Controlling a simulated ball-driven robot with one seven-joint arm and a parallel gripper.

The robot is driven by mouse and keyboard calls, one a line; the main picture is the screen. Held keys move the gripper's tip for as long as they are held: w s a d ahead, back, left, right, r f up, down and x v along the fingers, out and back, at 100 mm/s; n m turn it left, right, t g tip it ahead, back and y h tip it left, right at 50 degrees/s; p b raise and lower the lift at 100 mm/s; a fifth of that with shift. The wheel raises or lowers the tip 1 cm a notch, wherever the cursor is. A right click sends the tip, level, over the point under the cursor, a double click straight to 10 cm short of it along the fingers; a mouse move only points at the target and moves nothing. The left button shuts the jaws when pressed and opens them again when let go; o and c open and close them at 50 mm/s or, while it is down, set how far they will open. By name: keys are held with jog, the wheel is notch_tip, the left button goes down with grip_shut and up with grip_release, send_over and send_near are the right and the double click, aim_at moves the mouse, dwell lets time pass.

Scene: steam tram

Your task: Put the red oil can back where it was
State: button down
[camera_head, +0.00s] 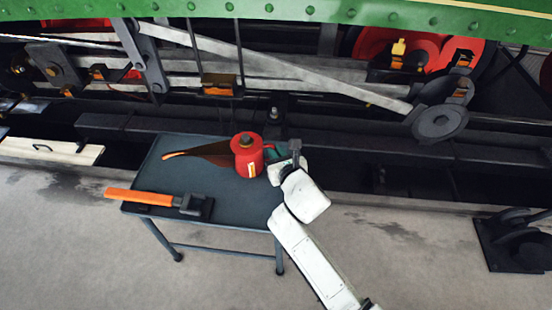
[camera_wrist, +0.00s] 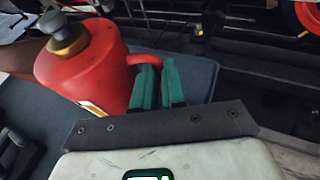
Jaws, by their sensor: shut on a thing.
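The red oil can (camera_head: 247,156) has a dark top cap and a long brownish spout pointing left. It is upright at or just above the right part of the dark table (camera_head: 160,188); I cannot tell whether its base touches. In the wrist view the can (camera_wrist: 90,68) fills the left, with its handle on the right side. My gripper (camera_head: 279,156) is at the can's right side. In the wrist view its green fingers (camera_wrist: 160,85) are shut on the can's handle. The can's underside is hidden.
A hammer (camera_head: 160,199) with an orange handle lies on the table's front left, its handle past the edge. The green and red steam tram (camera_head: 420,50) with its rods stands close behind. A dark metal stand (camera_head: 515,240) is at the right. Floor in front is clear.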

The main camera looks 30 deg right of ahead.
jog(key=shift+f, duration=0.15)
jog(key=c, duration=1.2)
grip_release()
jog(key=shift+f, duration=0.1)
